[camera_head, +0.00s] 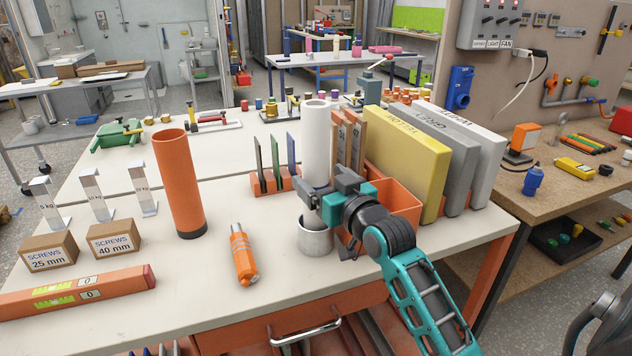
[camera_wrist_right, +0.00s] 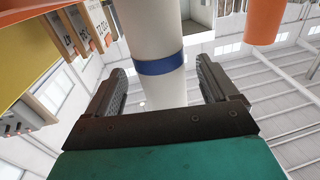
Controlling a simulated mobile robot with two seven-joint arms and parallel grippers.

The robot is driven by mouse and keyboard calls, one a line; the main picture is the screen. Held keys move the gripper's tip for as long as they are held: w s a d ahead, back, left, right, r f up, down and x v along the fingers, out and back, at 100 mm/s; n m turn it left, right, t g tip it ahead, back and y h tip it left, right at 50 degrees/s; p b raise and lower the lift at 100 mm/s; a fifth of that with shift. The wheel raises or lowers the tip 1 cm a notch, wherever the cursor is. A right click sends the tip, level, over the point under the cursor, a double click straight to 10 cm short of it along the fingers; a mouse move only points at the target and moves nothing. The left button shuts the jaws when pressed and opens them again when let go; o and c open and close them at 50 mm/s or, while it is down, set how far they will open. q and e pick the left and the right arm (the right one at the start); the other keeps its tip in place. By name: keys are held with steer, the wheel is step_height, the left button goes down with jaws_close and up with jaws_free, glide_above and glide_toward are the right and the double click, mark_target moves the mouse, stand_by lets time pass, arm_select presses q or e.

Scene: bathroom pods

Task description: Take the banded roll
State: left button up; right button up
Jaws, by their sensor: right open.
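The banded roll (camera_head: 316,130) is a tall white cylinder standing upright near the middle of the bench, above a grey metal cup (camera_head: 316,240). I cannot tell whether it stands in the cup or behind it. In the right wrist view the roll (camera_wrist_right: 152,30) shows a blue band (camera_wrist_right: 158,64) around it; my gripper hides its lower part in the head view. My right gripper (camera_head: 318,200) is open at the roll's lower part. In the wrist view its fingers (camera_wrist_right: 165,85) lie on either side of the roll, with gaps visible. My left gripper is not in view.
Right of the roll stand wooden pieces (camera_head: 348,135), an orange bin (camera_head: 395,205) and yellow, grey and white binders (camera_head: 405,155). Left are upright thin plates (camera_head: 275,165) in an orange holder and an orange tube (camera_head: 178,185). An orange tool (camera_head: 242,255) lies in front.

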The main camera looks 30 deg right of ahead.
steer(key=w, duration=0.4)
steer(key=shift+w+d+r, duration=0.1)
steer(key=shift+w, duration=0.05)
steer(key=c, duration=1.2)
steer(key=shift+o, duration=0.2)
steer(key=shift+r, duration=0.15)
